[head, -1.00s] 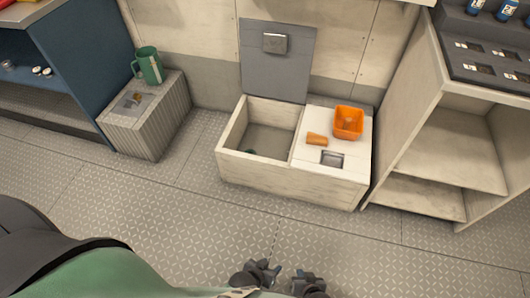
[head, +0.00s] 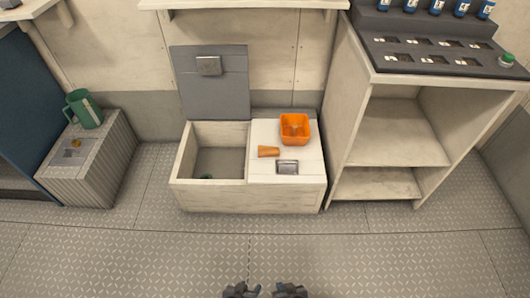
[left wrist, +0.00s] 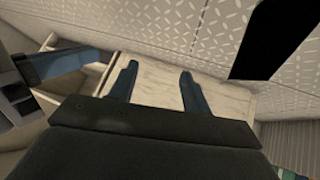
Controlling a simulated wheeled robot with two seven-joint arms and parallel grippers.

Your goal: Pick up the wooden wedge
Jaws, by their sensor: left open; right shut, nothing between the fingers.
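The wooden wedge (head: 268,151), a small orange-brown block, lies on the pale closed lid of the low locker (head: 250,197), in the head view. It is left of and in front of an orange bin and behind a recessed latch. My left gripper (head: 240,291) and right gripper (head: 289,291) are side by side at the bottom edge of the head view, well short of the locker and the wedge. In the left wrist view my left gripper (left wrist: 158,72) is open and empty, its blue fingers spread before a pale wooden surface. The wedge cannot be made out there.
The orange bin (head: 295,129) stands on the lid behind the wedge. The locker's left compartment is open, its grey lid (head: 210,88) raised. A green mug (head: 84,109) is on a ribbed box (head: 90,165) at left. A shelf unit (head: 392,130) stands right. The floor ahead is clear.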

